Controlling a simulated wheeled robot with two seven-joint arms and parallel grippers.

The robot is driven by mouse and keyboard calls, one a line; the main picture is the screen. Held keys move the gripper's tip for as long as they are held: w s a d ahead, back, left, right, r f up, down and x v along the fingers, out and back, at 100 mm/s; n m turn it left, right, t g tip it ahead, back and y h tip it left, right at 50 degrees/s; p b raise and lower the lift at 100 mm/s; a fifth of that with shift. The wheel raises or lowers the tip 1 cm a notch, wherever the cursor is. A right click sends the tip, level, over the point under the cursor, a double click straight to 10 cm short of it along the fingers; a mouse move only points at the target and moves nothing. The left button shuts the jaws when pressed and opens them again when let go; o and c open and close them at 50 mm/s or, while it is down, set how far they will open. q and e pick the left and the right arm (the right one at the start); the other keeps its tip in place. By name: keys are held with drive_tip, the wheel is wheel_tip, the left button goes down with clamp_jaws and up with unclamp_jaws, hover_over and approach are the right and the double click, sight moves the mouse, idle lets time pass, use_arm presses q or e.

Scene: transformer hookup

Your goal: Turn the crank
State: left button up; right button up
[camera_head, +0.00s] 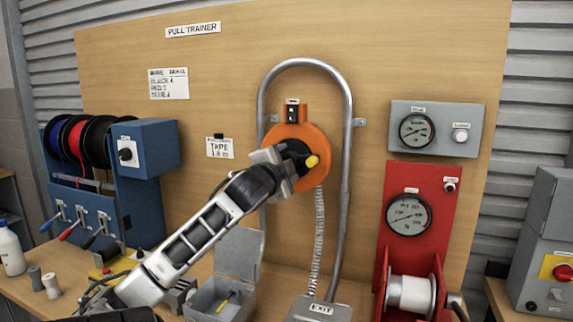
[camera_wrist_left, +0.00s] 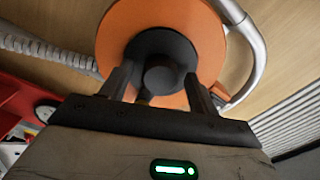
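An orange disc (camera_head: 318,143) is mounted on the wooden panel, with a black hub and a yellow knob (camera_head: 312,161) in front of it. My left gripper (camera_head: 290,162) is at the disc and hides much of its lower left. In the left wrist view, the orange disc (camera_wrist_left: 112,40) fills the top, with a black hub (camera_wrist_left: 165,45) at its middle. A round dark end (camera_wrist_left: 162,80) lies between the two fingers of my left gripper (camera_wrist_left: 158,76). The fingers are apart, with gaps on both sides of it. My right gripper is not in view.
A metal conduit (camera_head: 347,170) arches around the disc, and a coiled cord (camera_head: 317,245) hangs below it. A blue spool rack (camera_head: 148,150) stands left; a red gauge stand (camera_head: 430,205) stands right. An open grey box (camera_head: 238,258) and an exit box (camera_head: 322,309) are below.

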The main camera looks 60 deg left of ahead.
use_arm(q)
drive_tip(key=b+v, duration=0.8)
drive_tip(key=v, duration=0.8)
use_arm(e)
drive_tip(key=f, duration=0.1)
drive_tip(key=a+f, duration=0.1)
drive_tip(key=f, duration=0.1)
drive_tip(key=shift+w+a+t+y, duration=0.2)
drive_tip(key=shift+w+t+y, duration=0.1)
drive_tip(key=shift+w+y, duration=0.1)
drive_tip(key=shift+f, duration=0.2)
